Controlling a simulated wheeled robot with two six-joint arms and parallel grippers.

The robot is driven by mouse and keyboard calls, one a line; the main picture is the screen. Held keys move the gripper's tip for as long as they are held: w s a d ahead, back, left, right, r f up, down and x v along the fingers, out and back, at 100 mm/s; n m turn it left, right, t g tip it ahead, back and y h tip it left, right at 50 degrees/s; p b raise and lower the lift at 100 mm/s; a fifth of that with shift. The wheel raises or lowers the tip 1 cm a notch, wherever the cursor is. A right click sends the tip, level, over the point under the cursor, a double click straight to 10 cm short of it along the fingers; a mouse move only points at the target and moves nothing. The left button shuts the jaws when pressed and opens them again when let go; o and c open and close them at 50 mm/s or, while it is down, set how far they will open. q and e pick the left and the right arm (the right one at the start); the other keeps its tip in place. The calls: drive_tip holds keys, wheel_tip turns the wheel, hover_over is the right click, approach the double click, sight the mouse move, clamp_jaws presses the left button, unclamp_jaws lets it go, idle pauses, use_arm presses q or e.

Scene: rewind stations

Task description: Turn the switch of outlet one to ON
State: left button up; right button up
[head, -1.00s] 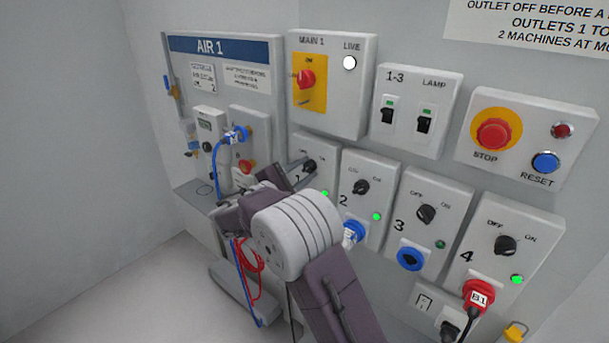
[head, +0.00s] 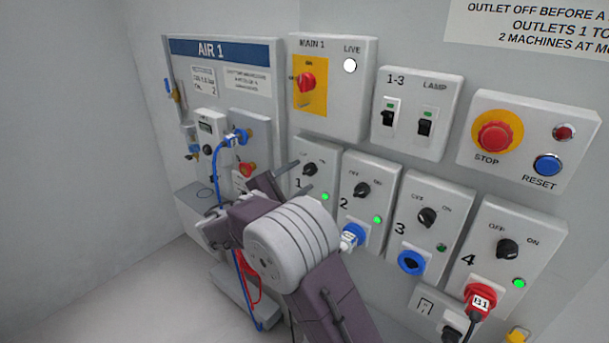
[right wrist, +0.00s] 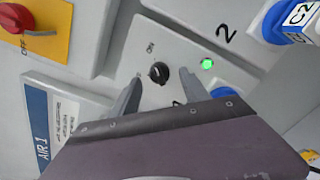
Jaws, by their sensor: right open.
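The outlet one panel (head: 326,158) is the leftmost of the lower row, marked 1. Its black switch knob (head: 309,169) appears turned toward the ON side, and its green lamp (head: 325,196) is lit. My right gripper (head: 304,177) is open and empty in front of this panel. In the right wrist view, the fingers of the right gripper (right wrist: 161,74) stand on either side of the knob (right wrist: 159,72), apparently clear of it. The lit lamp (right wrist: 206,63) shows there too. My right wrist hides the lower part of the panel. My left gripper is not in view.
Outlet two (head: 385,183), with its lamp lit and a blue plug (head: 352,237), is close on the right. Outlet three's lamp (head: 441,247) is dark. The MAIN 1 box (head: 335,105) sits above. The AIR 1 board (head: 262,90) with a blue hose (head: 217,175) is left.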

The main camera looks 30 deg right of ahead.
drive_tip(key=v, duration=0.6)
drive_tip(key=shift+a, duration=0.1)
